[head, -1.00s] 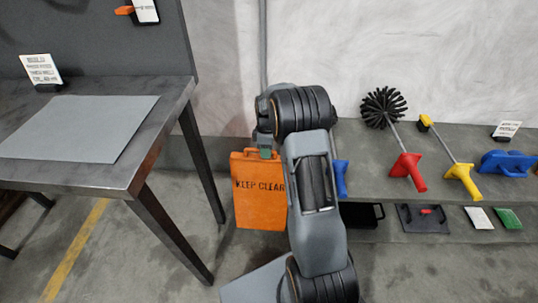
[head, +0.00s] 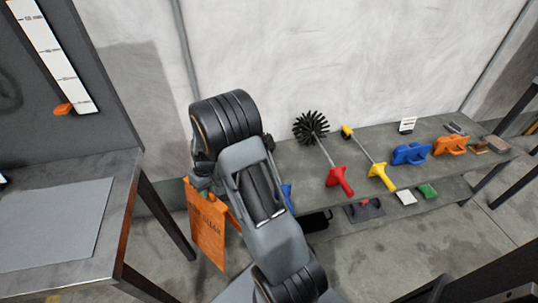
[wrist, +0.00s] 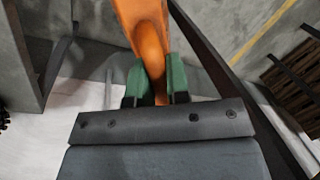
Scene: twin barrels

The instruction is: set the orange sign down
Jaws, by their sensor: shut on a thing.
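The orange sign (head: 206,228) hangs from my gripper (head: 203,191) in the head view, to the left of my arm. Its dark lettering is seen at a slant, and part of its right side is behind my arm. In the wrist view the green fingertips of my gripper (wrist: 156,84) are shut on the sign's orange handle (wrist: 148,35). The sign hangs in the gap between the table and the shelf. I cannot tell whether its lower edge touches the floor.
A table with a grey mat (head: 60,222) stands at the left. A low shelf (head: 290,158) at the right holds a black round brush (head: 311,126), a yellow-handled brush (head: 381,176) and blue (head: 411,153) and orange (head: 450,145) tools. Bare floor (head: 440,235) shows at the lower right.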

